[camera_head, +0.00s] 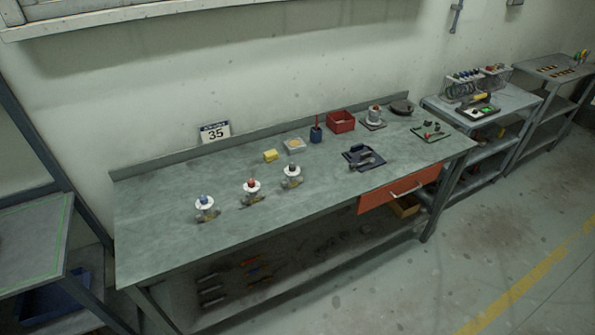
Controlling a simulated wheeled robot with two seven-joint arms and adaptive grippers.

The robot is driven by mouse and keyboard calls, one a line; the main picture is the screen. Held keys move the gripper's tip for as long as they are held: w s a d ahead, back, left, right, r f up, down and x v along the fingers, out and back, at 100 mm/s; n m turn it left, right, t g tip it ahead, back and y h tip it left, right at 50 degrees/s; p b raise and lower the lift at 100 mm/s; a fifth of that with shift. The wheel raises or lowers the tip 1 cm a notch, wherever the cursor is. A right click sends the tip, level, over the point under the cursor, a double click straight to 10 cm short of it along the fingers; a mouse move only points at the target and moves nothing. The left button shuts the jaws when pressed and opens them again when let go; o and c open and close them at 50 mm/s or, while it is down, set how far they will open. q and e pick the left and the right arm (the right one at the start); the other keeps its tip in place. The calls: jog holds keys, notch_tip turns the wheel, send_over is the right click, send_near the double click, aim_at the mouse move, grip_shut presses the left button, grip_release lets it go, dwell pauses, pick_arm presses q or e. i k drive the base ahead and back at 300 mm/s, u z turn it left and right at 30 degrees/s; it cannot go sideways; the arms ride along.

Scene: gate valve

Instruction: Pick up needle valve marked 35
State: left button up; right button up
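Three small valves stand in a slanting row on the workbench (165,225). The middle valve (251,190) has a white disc with a red top. The right valve (291,176) has a white disc with a dark top. Small yellowish parts lie at their bases; I cannot read any marking on the valves. A white card (215,132) reading 35, with a blue header, stands at the back edge. Neither of my grippers is in view.
A dark vise-like tool (362,157) sits to the right. An orange drawer (400,190) is at the front. The bench's left part is clear.

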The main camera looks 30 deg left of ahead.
aim_at(293, 180)
jog(key=u, duration=0.3)
jog(key=i, duration=0.65)
jog(key=u, duration=0.55)
